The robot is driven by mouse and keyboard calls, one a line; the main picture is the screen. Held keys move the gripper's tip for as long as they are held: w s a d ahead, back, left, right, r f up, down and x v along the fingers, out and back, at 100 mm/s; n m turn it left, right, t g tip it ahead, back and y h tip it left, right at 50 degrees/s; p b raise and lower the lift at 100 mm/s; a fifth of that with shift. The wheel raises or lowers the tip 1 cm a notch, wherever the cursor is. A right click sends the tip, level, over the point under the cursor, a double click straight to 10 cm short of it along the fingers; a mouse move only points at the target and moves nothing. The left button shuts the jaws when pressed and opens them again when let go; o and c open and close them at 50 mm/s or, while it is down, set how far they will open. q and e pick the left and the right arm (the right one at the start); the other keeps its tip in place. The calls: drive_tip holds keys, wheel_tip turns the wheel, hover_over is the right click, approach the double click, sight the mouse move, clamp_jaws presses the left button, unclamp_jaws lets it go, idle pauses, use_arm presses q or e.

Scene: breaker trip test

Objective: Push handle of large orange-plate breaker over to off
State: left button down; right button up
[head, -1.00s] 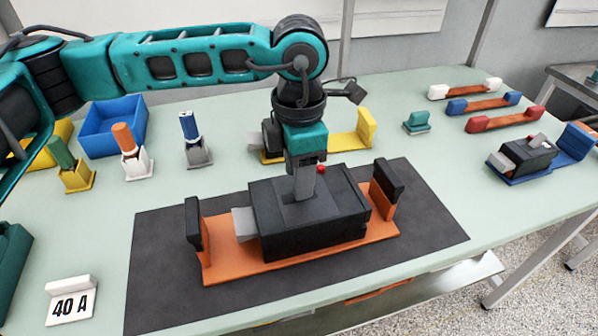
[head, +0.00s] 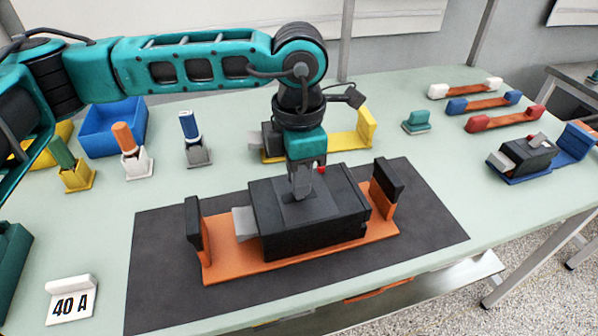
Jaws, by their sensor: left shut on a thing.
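The large breaker has a black body (head: 316,229) and sits on an orange plate (head: 228,268) with an upright black-topped post at each end. A grey block (head: 244,222) shows at its left end and a small red spot behind the fingers. My left gripper (head: 299,193) points down onto the recess in the top of the body. It is shut on the breaker's handle, which the fingers mostly hide. How far the handle leans cannot be told. My right gripper is not in view.
A dark mat (head: 160,270) lies under the breaker. A yellow-plate breaker (head: 365,130) stands close behind my gripper, and a blue-plate breaker (head: 527,152) at the right. A blue bin (head: 113,130) and a "40 A" sign (head: 71,304) are at the left.

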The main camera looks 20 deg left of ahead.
use_arm(q)
drive_tip(key=shift+w+d+f+g+y, duration=0.1)
drive_tip(key=shift+w+d+g+y, duration=0.35)
drive_tip(key=shift+d+g+y, duration=0.5)
drive_tip(key=shift+w+d+f+g+y+b, duration=0.15)
drive_tip(key=shift+w+d+f+g+y, duration=0.2)
drive_tip(key=shift+y, duration=0.45)
drive_tip(key=shift+w+d+g+y+b, duration=0.15)
drive_tip(key=shift+g+y, duration=0.25)
drive_tip(key=shift+y, duration=0.35)
drive_tip(key=c, duration=1)
unclamp_jaws()
drive_tip(key=shift+c, duration=0.2)
drive_tip(key=p+v, duration=0.2)
drive_tip(key=v, duration=1.1)
drive_tip(key=shift+f, duration=0.1)
